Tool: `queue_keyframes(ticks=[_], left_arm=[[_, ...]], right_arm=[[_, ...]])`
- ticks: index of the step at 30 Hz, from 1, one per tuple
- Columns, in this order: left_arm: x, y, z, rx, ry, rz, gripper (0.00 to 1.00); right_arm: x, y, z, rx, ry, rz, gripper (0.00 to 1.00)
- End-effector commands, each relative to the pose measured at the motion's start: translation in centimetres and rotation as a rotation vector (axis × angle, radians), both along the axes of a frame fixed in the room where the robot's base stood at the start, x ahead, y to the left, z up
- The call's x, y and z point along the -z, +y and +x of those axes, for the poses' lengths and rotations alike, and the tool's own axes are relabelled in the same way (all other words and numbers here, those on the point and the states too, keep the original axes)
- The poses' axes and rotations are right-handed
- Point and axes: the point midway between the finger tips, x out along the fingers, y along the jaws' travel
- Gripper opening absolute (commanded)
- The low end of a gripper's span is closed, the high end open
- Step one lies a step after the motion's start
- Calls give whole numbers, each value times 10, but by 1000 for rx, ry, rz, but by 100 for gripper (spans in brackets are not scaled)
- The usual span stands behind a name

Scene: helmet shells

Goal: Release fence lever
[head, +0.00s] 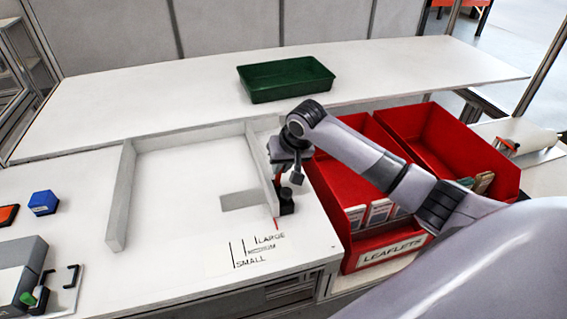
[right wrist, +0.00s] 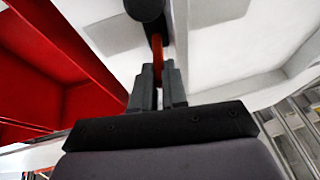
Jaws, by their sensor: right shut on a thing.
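The fence lever is a red-orange handle (head: 278,178) on a black clamp body (head: 287,203) at the right fence rail (head: 259,165). My right gripper (head: 283,168) reaches down over it from the right. In the right wrist view, my right gripper's fingers (right wrist: 157,82) are closed on the red lever (right wrist: 157,48), with the black clamp body (right wrist: 145,8) just beyond. A red pointer mark (head: 276,224) sits near the LARGE line of the printed size scale (head: 256,252). My left gripper is not in view.
Red leaflet bins (head: 352,247) stand close to the right of the fence. A green tray (head: 287,80) lies on the back shelf. A left rail (head: 120,195), a blue block (head: 43,202) and a grey device (head: 18,270) are on the left. The board between the rails is clear.

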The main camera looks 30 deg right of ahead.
Motion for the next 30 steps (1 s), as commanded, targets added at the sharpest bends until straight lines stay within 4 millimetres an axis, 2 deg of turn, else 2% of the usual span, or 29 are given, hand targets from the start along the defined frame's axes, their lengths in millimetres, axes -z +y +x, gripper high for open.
queue_keyframes(ticks=[12, 13, 14, 23, 30], left_arm=[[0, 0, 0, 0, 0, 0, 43], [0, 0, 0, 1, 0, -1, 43], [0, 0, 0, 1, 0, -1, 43], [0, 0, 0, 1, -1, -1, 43], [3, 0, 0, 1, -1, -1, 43]], right_arm=[[2, 1, -1, -2, 7, -8, 0], [2, 1, -1, -2, 7, -8, 22], [2, 1, -1, -2, 7, -8, 23], [0, 1, -1, -2, 3, -6, 23], [-22, -1, -10, -3, 1, -6, 23]])
